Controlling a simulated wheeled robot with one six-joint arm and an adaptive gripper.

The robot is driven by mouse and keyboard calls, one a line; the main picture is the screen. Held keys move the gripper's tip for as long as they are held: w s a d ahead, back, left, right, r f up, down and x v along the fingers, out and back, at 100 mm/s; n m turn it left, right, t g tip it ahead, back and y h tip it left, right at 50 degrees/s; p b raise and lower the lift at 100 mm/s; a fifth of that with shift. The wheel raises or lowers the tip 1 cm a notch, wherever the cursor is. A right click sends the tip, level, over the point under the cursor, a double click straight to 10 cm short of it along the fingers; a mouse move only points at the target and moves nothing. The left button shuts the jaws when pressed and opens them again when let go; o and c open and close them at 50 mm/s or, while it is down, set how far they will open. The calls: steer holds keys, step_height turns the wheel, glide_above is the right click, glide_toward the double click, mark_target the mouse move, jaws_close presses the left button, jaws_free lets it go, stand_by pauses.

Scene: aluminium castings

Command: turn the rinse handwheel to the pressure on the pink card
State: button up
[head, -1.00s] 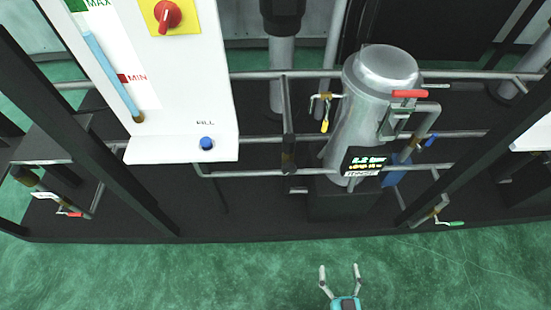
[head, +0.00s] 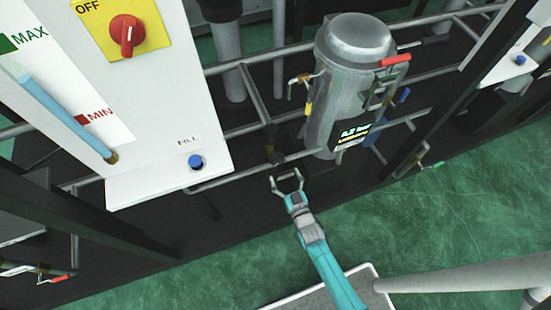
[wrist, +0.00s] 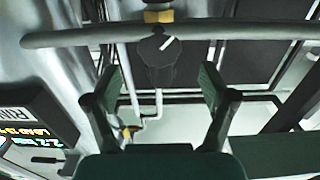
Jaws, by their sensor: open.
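A dark round knob with a white pointer mark (wrist: 155,62), apparently the handwheel, sits under a brass fitting on a pipe in the wrist view. In the head view a dark valve body (head: 272,145) shows on the pipework left of the metal tank. My gripper (head: 286,178) is open and empty just below that valve. In the wrist view its two fingers (wrist: 160,86) stand either side of the knob, apparently short of it. A lit display (head: 352,136) is on the tank; its label, partly readable as "RIN", shows in the wrist view (wrist: 18,113). I see no pink card.
A grey pipe (wrist: 85,38) crosses above the fingers. The metal tank (head: 345,85) with a red-handled valve (head: 395,60) stands right of my gripper. A white panel (head: 155,110) with a red switch (head: 126,36) and blue button (head: 195,162) is left. Green floor (head: 430,220) is clear.

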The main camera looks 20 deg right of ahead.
mark_target(279, 162)
steer(key=w, duration=0.7)
steer(key=shift+w, duration=0.3)
steer(key=c, duration=1.2)
